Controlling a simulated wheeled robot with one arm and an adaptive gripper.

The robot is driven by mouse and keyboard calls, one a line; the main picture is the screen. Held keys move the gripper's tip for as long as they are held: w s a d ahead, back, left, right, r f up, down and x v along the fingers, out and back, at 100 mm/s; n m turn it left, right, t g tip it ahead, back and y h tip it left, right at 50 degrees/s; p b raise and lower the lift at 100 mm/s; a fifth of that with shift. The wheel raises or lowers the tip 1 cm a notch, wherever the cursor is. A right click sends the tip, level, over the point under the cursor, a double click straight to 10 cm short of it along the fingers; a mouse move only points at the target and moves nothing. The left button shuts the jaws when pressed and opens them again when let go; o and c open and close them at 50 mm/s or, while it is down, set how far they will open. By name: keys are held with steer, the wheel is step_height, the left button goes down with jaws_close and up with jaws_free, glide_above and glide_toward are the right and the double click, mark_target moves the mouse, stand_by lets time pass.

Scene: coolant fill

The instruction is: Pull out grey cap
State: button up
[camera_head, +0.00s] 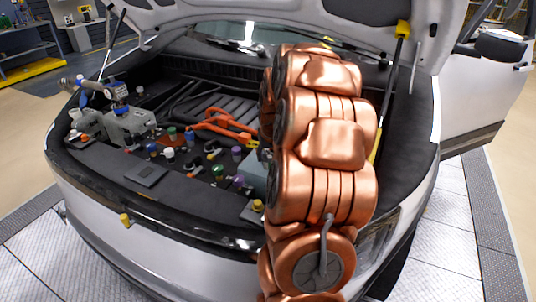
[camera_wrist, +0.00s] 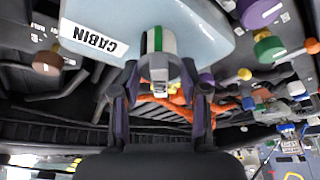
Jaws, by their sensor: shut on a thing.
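In the wrist view a grey cap (camera_wrist: 158,69) with a green and white stripe sits against a pale blue tank (camera_wrist: 205,30) with an upside-down "CABIN" label (camera_wrist: 93,40). My gripper (camera_wrist: 160,76) is shut on the cap, with one dark finger on each side. I cannot tell whether the cap is still seated in the tank. In the head view part of the pale blue tank (camera_head: 262,182) shows beside my copper arm. My arm hides the gripper and the grey cap there.
Purple (camera_wrist: 261,12) and green (camera_wrist: 268,47) caps stand close to the tank on the right in the wrist view; a brown cap (camera_wrist: 47,62) is at left. Orange cables (camera_head: 225,125) cross the engine bay. The raised hood (camera_head: 185,14) hangs above.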

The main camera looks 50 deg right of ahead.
steer(key=shift+c, duration=0.7)
steer(key=o, duration=0.5)
steer(key=c, duration=0.3)
steer(key=shift+n+t+y+b, duration=0.35)
steer(key=shift+n+y, duration=0.25)
steer(key=shift+n, duration=1)
steer(key=shift+f+n+y+b, duration=0.1)
steer(key=shift+n+y+b, duration=0.25)
steer(key=shift+n, duration=0.45)
steer(key=shift+n+y, duration=0.25)
steer(key=shift+n, duration=0.55)
